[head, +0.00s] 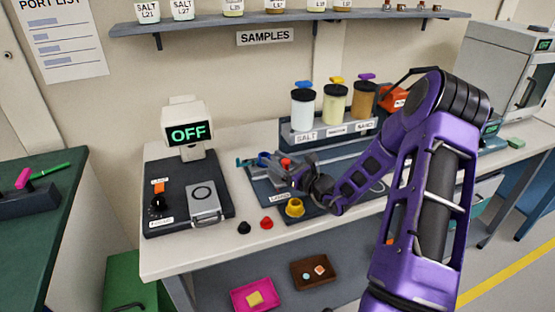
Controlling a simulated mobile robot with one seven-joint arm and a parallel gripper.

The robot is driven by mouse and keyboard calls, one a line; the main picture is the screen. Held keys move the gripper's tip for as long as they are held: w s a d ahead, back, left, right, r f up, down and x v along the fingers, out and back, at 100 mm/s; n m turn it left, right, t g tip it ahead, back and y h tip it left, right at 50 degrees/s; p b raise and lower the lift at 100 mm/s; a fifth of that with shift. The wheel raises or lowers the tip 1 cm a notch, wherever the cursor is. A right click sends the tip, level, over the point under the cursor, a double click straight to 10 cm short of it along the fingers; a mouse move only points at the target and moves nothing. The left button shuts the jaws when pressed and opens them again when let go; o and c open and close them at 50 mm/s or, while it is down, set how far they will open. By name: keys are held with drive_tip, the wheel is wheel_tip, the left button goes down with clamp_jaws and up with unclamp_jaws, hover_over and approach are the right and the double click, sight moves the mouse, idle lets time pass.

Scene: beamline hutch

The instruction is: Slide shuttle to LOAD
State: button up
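A dark slide base (262,190) lies on the bench in the middle of the view. A small label (280,197) on its front edge seems to read LOAD, but the lettering is too small to be sure. My gripper (284,168) is low over this base, reaching in from the right. Small teal (246,162) and red (287,162) parts show beside its fingers. I cannot tell which part is the shuttle, because the gripper and wrist cover much of the slide. Whether the fingers are closed on anything is too small to see.
A yellow flanged piece (295,208) stands just in front of my wrist. Black (244,228) and red (267,224) knobs sit near the bench's front edge. An instrument panel with an OFF display (187,133) is at left. A rack of jars (335,104) stands behind.

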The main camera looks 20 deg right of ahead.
drive_tip(key=shift+d, duration=0.15)
drive_tip(key=shift+s+d, duration=0.15)
drive_tip(key=shift+s, duration=0.2)
drive_tip(key=v, duration=1.6)
drive_tip(key=shift+s, duration=0.3)
